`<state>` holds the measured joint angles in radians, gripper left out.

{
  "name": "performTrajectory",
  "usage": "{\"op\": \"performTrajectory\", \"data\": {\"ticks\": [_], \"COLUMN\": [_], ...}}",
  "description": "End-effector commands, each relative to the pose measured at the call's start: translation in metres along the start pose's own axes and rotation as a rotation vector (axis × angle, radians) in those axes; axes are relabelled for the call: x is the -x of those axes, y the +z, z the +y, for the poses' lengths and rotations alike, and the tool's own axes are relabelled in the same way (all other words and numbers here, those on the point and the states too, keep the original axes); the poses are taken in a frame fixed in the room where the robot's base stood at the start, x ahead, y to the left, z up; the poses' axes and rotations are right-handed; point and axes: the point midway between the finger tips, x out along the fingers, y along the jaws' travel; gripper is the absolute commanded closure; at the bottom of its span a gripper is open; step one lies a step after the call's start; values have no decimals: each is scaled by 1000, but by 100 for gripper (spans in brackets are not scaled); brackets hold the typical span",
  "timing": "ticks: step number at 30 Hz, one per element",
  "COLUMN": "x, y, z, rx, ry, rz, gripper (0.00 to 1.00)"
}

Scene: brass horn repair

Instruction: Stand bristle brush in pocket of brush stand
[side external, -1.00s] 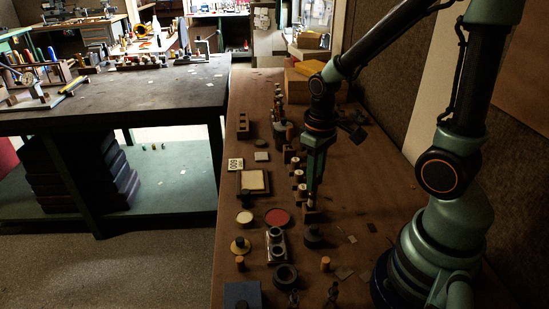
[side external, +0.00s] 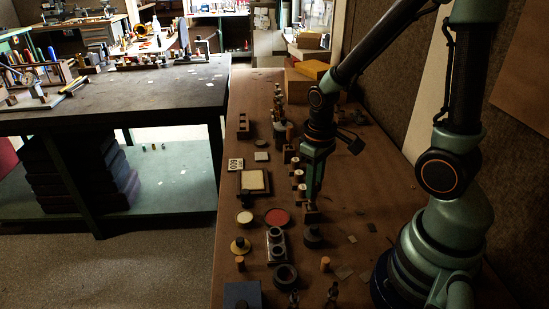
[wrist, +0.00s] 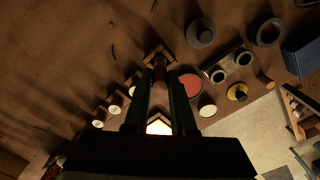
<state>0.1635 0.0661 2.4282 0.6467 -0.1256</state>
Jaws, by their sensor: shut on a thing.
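My gripper (wrist: 160,88) points down in the side view (side external: 314,200), low over the middle of the brown bench. In the wrist view its fingers are closed on a slim brown cylindrical piece, which looks like the bristle brush (wrist: 159,76). The brush's far end meets a small dark square piece (wrist: 157,54), which looks like the pocket of the brush stand; it also shows as a brown block in the side view (side external: 312,216). I cannot tell how deep the brush sits in it. Bristles are not distinguishable.
Close by are a row of white-topped pegs on blocks (side external: 299,175), a red disc (side external: 277,217), a dark round piece (side external: 313,236) and a grey two-cup holder (side external: 277,244). A cream-topped tray (side external: 253,181) lies left. The bench's right side is mostly clear.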

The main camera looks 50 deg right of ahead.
Motion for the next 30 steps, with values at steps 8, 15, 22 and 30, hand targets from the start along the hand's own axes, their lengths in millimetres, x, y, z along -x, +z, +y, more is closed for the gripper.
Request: {"op": "performTrajectory", "data": {"ticks": [8,15,22,30], "x": [-7,-12,-14,-14], "y": [0,0,0,0], "z": [0,0,0,0], "rx": [0,0,0,0], "ry": [0,0,0,0], "rz": [-1,-1,0,0], "gripper": [100,100,42,26]}}
